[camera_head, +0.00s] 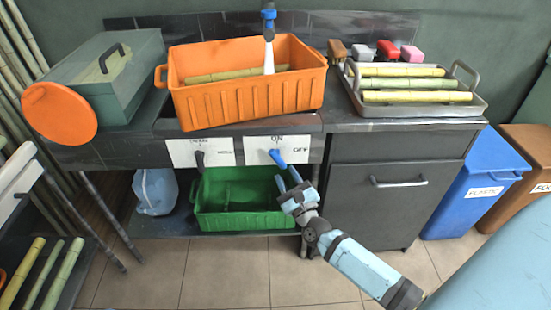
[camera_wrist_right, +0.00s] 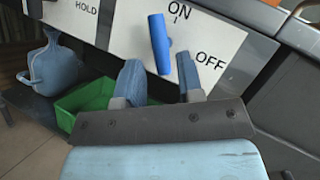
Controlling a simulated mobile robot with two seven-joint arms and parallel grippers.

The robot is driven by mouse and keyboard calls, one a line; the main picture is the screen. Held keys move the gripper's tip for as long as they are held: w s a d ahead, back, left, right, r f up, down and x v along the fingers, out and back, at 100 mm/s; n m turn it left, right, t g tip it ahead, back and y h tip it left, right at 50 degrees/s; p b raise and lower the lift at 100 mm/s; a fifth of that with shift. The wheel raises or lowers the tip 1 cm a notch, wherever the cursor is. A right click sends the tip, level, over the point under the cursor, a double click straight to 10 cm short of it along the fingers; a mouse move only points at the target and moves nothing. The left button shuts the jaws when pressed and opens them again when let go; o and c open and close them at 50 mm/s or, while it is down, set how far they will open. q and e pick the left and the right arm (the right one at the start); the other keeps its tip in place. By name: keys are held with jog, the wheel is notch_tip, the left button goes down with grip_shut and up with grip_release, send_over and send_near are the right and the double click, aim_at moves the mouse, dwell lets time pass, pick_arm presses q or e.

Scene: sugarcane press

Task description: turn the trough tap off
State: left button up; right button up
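The blue trough tap lever (camera_head: 277,157) sits on a white panel (camera_head: 257,157) marked ON and OFF, on the bench front. In the right wrist view the lever (camera_wrist_right: 159,43) stands nearly upright, its top near the ON mark; OFF is to its right. A blue-topped spout (camera_head: 268,18) hangs over the orange trough (camera_head: 250,100), with a white stream running down into it. My right gripper (camera_head: 288,178) is open and empty, just below the lever. In the wrist view its fingers (camera_wrist_right: 161,80) are spread below the lever's lower end. My left gripper is out of view.
A second panel (camera_head: 203,152) with a dark lever is left of the tap. A green crate (camera_head: 240,220) stands below, behind my right gripper. A dark cabinet (camera_head: 375,205) is to the right. A metal tray (camera_head: 480,103) holds cane pieces. Blue and brown bins stand at right.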

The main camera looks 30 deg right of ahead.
aim_at(278, 160)
jog(key=x, duration=0.7)
jog(key=shift+w+b, duration=0.1)
jog(key=shift+b, duration=0.2)
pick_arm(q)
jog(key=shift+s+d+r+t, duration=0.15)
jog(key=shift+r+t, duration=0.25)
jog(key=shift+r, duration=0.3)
pick_arm(e)
jog(key=c, duration=0.6)
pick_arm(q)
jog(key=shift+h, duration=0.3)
